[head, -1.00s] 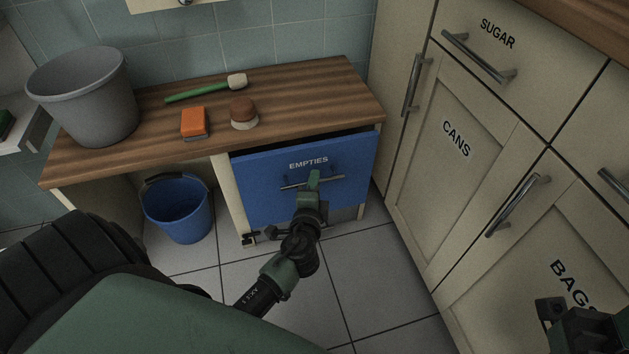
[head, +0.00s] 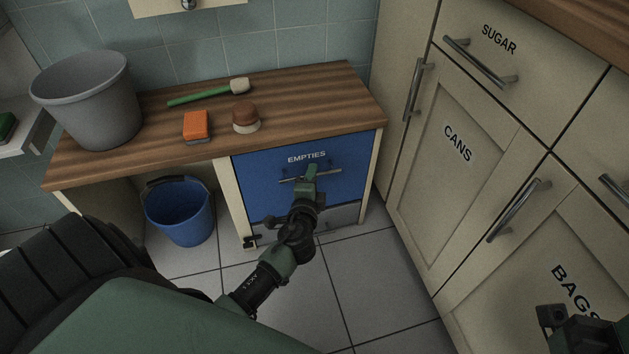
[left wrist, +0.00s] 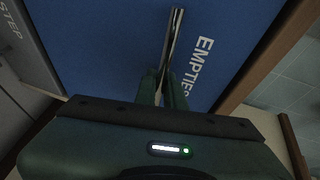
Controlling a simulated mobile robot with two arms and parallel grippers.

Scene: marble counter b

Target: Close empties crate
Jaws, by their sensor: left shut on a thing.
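The empties crate shows as a blue front (head: 262,187) labelled EMPTIES under the wooden counter. In the head view its front sits level with the cabinet frame, with no dark gap at its top edge. A metal bar handle (head: 328,176) crosses the blue front, below the label. My left gripper (head: 311,176) is shut on this handle. The left wrist view shows the fingers (left wrist: 163,88) on either side of the bar handle (left wrist: 173,40), with the blue front (left wrist: 100,40) behind. My right gripper (head: 580,325) shows only partly at the lower right corner, and its fingers are unclear.
A blue bucket (head: 180,213) stands on the tiled floor left of the crate. The counter (head: 310,100) bears a grey bin (head: 88,105), an orange sponge (head: 196,124), a round brush (head: 246,118) and a green-handled brush (head: 207,93). Cream cabinets (head: 425,190) stand close on the right.

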